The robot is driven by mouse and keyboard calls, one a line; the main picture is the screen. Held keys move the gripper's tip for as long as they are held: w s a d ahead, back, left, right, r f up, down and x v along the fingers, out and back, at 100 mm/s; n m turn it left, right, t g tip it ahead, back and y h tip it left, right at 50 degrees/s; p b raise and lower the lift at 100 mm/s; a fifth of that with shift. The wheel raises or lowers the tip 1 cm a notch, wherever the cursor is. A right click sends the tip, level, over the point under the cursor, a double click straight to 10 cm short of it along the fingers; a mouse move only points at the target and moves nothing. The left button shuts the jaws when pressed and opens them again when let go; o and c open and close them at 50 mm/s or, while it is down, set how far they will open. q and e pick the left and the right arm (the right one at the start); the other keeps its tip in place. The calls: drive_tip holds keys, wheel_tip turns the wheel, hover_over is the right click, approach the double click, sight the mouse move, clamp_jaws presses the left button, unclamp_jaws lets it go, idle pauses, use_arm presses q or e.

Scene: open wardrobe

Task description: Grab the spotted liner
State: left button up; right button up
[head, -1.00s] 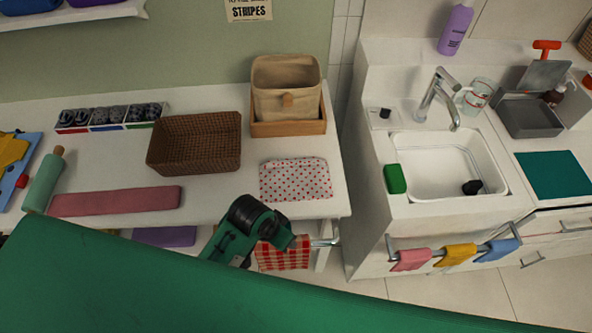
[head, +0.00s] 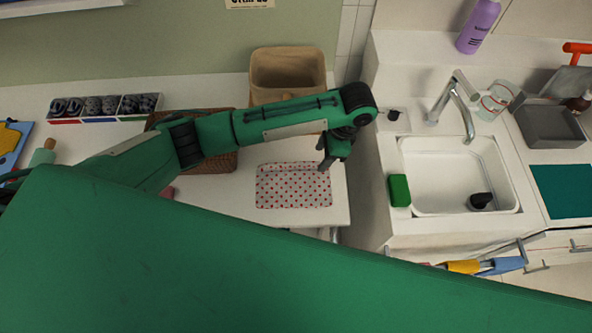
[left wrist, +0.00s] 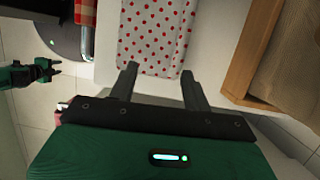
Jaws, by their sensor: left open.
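The spotted liner, white with red dots, (head: 293,187) lies flat on the white table near its right front corner. It also shows at the top of the left wrist view (left wrist: 152,35). My left gripper (head: 326,162) is open and empty at the liner's right edge in the head view. In the left wrist view its two spread fingers (left wrist: 157,74) point toward the liner's near edge; whether they touch it I cannot tell. My right gripper (left wrist: 54,67) shows small at the left of the left wrist view, its jaws too small to judge.
A wooden box with a beige fabric basket (head: 288,72) stands behind the liner. My left arm crosses a brown woven basket (head: 222,161). A sink (head: 455,172) with a green sponge (head: 399,190) lies to the right. A red checked cloth (left wrist: 85,12) hangs by the table edge.

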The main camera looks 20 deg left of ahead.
use_arm(q)
drive_tip(key=w+a+r+y, duration=0.1)
drive_tip(key=w+a, duration=0.1)
drive_tip(key=w, duration=0.1)
drive_tip(key=b, duration=0.1)
approach(293, 164)
drive_tip(key=shift+s+d+f, duration=0.15)
drive_tip(key=shift+d+f, duration=0.25)
drive_tip(key=shift+f, duration=0.35)
drive_tip(key=shift+p+x, duration=0.3)
drive_tip(key=shift+x, duration=0.9)
drive_tip(key=a+f+p, duration=0.1)
drive_tip(key=f, duration=0.1)
drive_tip(key=a+f+p, duration=0.1)
drive_tip(key=a+f, duration=0.1)
drive_tip(key=shift+s, duration=0.2)
drive_tip(key=shift+f, duration=0.3)
drive_tip(key=c, duration=1.1)
use_arm(e)
drive_tip(key=shift+w+d+r, duration=0.15)
drive_tip(key=shift+w+r, duration=0.05)
drive_tip(key=shift+r, duration=0.3)
drive_tip(key=shift+w+d+r, duration=0.15)
drive_tip(key=shift+w+r, duration=0.05)
drive_tip(key=shift+r, duration=0.25)
